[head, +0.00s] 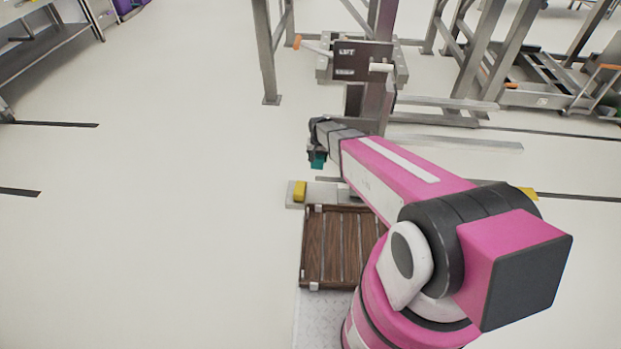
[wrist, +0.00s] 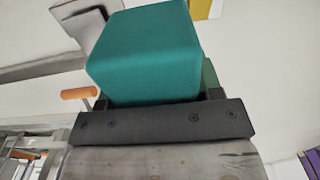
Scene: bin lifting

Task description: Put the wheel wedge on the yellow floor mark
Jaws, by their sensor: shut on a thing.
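My gripper (head: 317,150) is shut on a teal block, the wheel wedge (head: 318,160), and holds it up at the end of my outstretched arm. In the wrist view the wedge (wrist: 145,55) fills the upper middle, between the dark fingers. A yellow patch (head: 300,190) shows on a pale base just below and left of the gripper in the head view. Another yellow patch (head: 528,193) shows to the right, partly behind my arm. I cannot tell which is the floor mark. A yellow piece (wrist: 201,8) also shows at the wrist view's top edge.
A brown slatted platform (head: 330,250) lies in front of me, partly hidden by my arm. A metal stand with a dark "LIFT" panel (head: 360,58) and handle rises behind the gripper. Steel frames stand at the back right. The floor (head: 180,200) at left is clear.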

